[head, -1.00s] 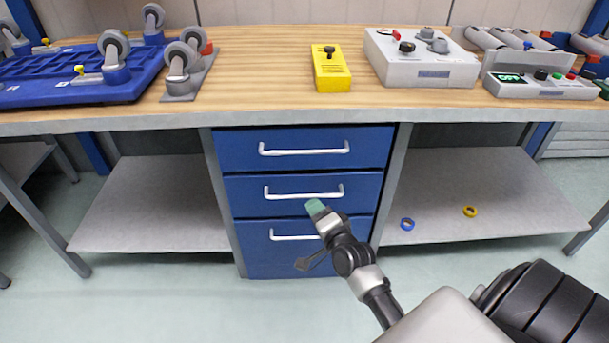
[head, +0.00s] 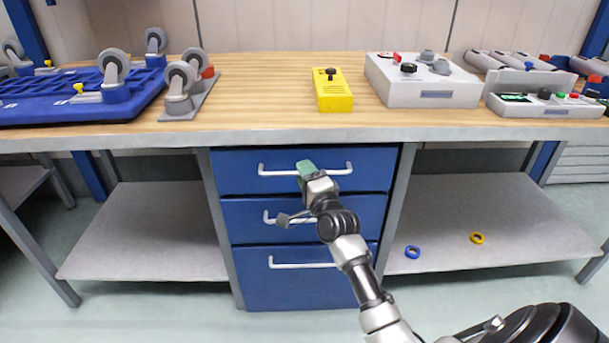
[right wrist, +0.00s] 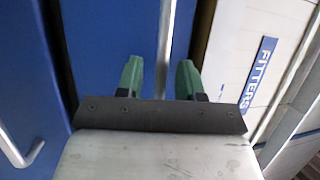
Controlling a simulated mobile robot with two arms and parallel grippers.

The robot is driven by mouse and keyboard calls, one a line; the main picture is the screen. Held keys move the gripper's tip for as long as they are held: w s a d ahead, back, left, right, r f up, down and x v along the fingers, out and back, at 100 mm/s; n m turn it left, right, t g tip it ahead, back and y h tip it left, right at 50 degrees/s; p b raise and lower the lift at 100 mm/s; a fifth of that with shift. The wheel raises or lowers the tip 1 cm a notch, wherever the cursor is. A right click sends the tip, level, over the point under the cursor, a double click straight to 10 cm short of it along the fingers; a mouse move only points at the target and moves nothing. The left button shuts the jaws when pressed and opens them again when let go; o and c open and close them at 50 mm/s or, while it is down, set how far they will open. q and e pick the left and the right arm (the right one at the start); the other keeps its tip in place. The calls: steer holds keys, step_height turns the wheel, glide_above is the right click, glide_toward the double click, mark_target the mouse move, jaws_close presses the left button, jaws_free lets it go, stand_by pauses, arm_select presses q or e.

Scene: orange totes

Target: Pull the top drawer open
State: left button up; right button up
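The blue top drawer (head: 235,178) is the uppermost of three in the unit under the bench, and it looks closed. Its white bar handle (head: 275,172) runs across its front. My right gripper (head: 306,167) is at the middle of this handle, and its green fingers cover part of the bar. In the right wrist view, the two green fingers (right wrist: 158,78) are spread apart with the handle bar (right wrist: 166,45) running between them. I see a gap on each side of the bar. My left gripper is not in view.
The middle drawer (head: 240,230) and bottom drawer (head: 290,292) below look closed, each with a white handle. The benchtop (head: 250,90) overhangs just above. A yellow box (head: 334,95) stands on it. Open shelves (head: 150,230) flank the drawers.

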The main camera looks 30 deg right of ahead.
steer(key=shift+w+r, duration=0.1)
steer(key=shift+w, duration=0.2)
jaws_close()
steer(key=shift+s, duration=0.1)
